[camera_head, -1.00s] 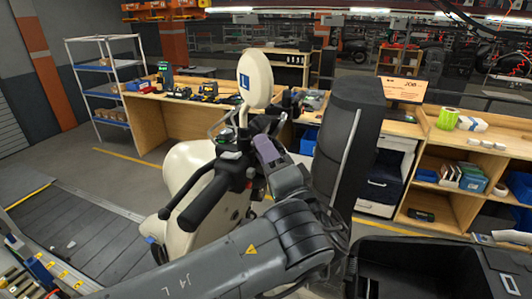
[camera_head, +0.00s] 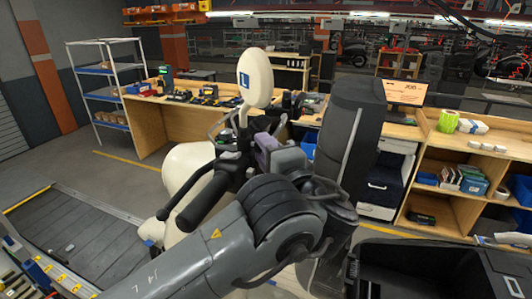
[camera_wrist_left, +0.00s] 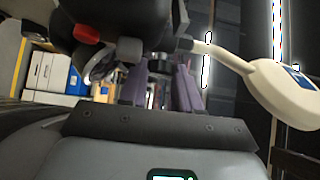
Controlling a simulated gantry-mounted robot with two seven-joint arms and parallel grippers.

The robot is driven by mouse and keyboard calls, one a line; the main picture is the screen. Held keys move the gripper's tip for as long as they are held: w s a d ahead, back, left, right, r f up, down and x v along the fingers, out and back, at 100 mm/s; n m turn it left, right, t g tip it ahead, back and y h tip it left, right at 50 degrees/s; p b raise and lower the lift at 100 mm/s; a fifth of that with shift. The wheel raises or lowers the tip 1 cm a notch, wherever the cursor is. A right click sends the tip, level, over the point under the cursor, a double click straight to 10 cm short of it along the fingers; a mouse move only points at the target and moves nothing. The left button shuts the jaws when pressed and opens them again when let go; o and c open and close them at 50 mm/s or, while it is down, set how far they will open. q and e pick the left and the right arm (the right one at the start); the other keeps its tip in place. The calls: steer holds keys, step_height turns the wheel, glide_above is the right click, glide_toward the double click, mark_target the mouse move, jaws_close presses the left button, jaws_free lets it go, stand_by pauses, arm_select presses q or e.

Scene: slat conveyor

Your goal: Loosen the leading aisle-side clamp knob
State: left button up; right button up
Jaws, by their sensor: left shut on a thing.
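My left gripper (camera_head: 258,148) is at the handlebar's middle. In the left wrist view, its purple fingers (camera_wrist_left: 161,80) are shut on a dark round knob (camera_wrist_left: 160,66), seen between them. Whether this is the leading aisle-side clamp knob, I cannot tell. My right gripper is not in view.
A wooden bench (camera_head: 150,125) with tools stands behind the scooter. A shelf unit (camera_head: 455,170) with boxes is at the right, and an open black bin (camera_head: 420,255) at the lower right. Floor is clear at the left, before the wire rack (camera_head: 100,90).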

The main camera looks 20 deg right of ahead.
arm_select(q)
steer(key=m+g+p, duration=0.1)
steer(key=g+p, duration=0.1)
steer(key=p, duration=0.2)
steer(key=r+m+g+y+p, duration=0.1)
steer(key=m+g+p, duration=0.1)
steer(key=p, duration=0.3)
steer(key=m+g+p, duration=0.2)
steer(key=p, duration=0.2)
steer(key=shift+w+d+r+y+p, duration=0.15)
steer(key=shift+y+p, duration=0.25)
steer(key=o, duration=1.1)
steer(key=shift+c, duration=0.2)
